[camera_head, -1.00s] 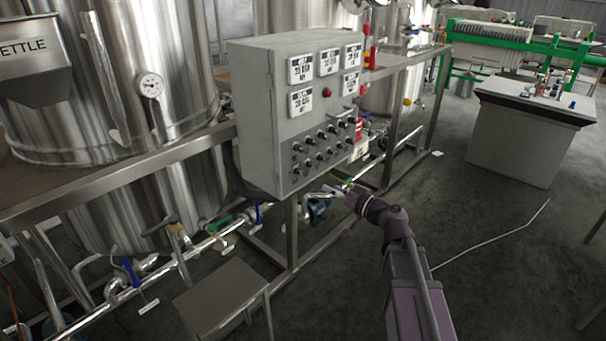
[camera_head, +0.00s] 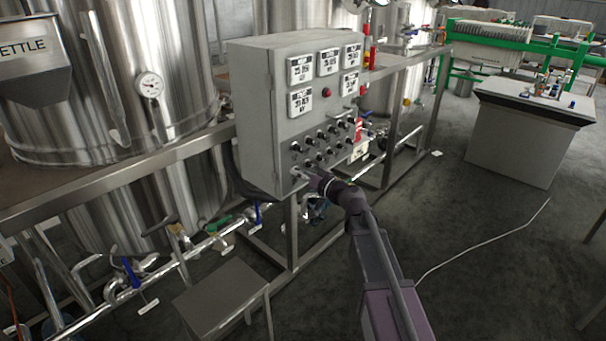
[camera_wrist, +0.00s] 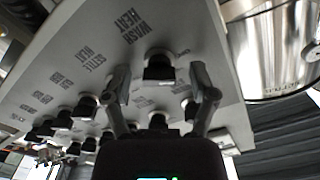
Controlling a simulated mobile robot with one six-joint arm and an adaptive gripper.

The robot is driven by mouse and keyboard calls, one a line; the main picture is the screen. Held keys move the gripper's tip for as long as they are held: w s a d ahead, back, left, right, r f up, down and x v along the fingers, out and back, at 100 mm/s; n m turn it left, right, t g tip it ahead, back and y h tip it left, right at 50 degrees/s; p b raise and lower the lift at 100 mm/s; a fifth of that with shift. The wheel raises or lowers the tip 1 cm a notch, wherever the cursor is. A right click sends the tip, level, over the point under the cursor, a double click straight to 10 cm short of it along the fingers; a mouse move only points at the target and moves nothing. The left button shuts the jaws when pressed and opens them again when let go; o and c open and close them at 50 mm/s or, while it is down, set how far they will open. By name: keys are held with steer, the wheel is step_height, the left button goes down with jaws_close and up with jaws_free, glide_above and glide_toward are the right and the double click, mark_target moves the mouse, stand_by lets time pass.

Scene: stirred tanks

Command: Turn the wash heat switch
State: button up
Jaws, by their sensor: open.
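The wash heat switch (camera_wrist: 158,66) is a black rotary knob on the grey control panel, beside the printed "WASH HEAT" label (camera_wrist: 127,27) in the wrist view. My gripper (camera_wrist: 159,76) is open, with one finger on each side of this knob. The fingertips look close to the panel face; I cannot tell whether they touch the knob. In the head view my gripper (camera_head: 300,174) is at the lower left of the panel front, and it hides what lies right behind it.
The control cabinet (camera_head: 255,110) carries several other black knobs close by, plus white displays and a red button (camera_head: 327,93). Steel tanks (camera_head: 140,70) and pipes stand to the left. A steel step (camera_head: 222,295) is below. Open floor (camera_head: 480,240) lies to the right.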

steer(key=shift+a, duration=0.1)
jaws_close()
steer(key=shift+d, duration=0.2)
steer(key=shift+a, duration=0.1)
